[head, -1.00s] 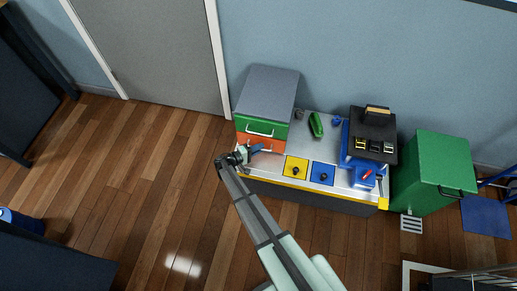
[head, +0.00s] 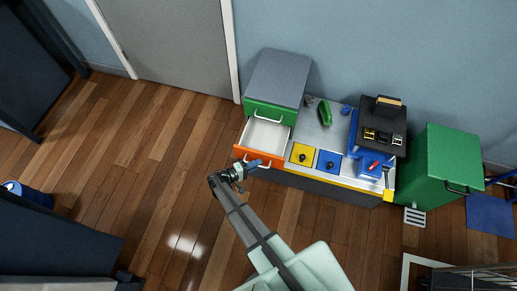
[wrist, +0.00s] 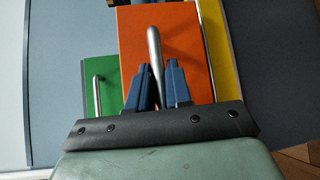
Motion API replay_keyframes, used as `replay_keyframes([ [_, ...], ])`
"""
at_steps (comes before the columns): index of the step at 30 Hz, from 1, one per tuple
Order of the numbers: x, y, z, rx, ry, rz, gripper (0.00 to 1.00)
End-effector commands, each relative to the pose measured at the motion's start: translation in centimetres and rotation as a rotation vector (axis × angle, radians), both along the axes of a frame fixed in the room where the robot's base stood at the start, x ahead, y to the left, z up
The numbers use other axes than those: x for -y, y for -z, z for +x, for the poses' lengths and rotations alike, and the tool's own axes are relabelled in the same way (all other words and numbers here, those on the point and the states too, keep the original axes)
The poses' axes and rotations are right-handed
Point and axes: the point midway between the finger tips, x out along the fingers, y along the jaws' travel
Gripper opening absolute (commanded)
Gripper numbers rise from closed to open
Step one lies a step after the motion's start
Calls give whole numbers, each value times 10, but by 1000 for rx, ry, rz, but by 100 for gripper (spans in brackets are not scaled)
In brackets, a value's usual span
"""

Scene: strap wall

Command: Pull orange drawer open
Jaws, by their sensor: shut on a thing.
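The orange drawer (head: 257,157) sticks out from under the green drawer (head: 271,114) in the head view, and its white inside (head: 266,134) shows and looks empty. Its orange front (wrist: 190,40) fills the middle of the wrist view, with a metal bar handle (wrist: 155,50) on it. My gripper (head: 252,165) is at the orange front. In the wrist view the two blue fingers of my gripper (wrist: 158,85) stand on either side of the handle and are shut on it.
Yellow (head: 303,154) and blue (head: 328,162) panels with black knobs lie right of the drawer. A green object (head: 324,113), a black box (head: 381,125) and a green cabinet (head: 440,168) stand farther right. The wooden floor (head: 150,170) to the left is clear.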

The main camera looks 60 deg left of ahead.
Motion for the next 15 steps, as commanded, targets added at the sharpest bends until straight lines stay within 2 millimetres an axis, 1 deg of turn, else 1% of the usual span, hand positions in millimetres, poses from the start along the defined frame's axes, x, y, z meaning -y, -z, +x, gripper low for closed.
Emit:
replay_keyframes([
  [3, 4, -1, -4, 1, 1, 0, 0],
  [13, 4, 0, -4, 1, 1, 1, 0],
  [14, 4, 0, -4, 1, 1, 1, 22],
  [15, 4, 0, -4, 1, 1, 1, 26],
])
